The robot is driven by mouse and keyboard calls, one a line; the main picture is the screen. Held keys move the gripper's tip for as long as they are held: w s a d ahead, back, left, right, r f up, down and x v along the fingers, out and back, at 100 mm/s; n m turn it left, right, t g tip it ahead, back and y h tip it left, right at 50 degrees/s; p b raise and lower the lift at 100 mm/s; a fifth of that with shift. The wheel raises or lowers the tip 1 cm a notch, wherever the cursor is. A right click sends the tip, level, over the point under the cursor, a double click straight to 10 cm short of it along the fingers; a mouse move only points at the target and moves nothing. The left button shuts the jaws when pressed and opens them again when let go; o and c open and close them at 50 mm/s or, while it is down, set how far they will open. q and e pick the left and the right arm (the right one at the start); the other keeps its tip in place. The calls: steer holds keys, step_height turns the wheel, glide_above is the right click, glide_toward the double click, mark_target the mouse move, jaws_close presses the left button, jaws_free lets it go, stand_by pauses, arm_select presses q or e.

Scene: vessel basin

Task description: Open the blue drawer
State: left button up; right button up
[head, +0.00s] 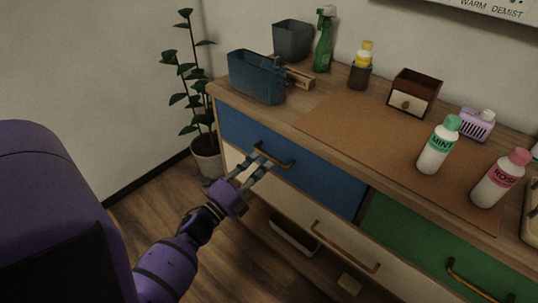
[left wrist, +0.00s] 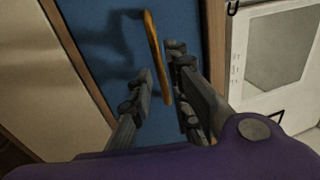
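The blue drawer (head: 325,181) is the upper left drawer of the wooden dresser and looks shut in the head view. Its brass handle (head: 272,158) is a bar on its front. My left gripper (head: 255,163) is at the handle's left part, fingers pointing at the drawer. In the left wrist view the fingers (left wrist: 160,80) are apart, with the lower end of the handle (left wrist: 155,50) at or just ahead of the gap between them. I cannot tell whether they touch it. The blue drawer front (left wrist: 95,45) fills the middle there. My right gripper is not in view.
A green drawer (head: 420,243) is to the right and a cream drawer (head: 330,238) with a handle is below. The top holds a blue bin (head: 257,77), a mint bottle (head: 438,146) and a rose bottle (head: 500,180). A potted plant (head: 206,150) stands left of the dresser.

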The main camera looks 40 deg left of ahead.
mark_target(269, 156)
arm_select(q)
steer(key=x, duration=0.4)
steer(key=shift+w, duration=0.35)
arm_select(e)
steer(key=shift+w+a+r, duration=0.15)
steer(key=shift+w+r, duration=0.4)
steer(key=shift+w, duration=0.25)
arm_select(q)
steer(key=shift+c, duration=0.5)
steer(key=c, duration=0.3)
jaws_close()
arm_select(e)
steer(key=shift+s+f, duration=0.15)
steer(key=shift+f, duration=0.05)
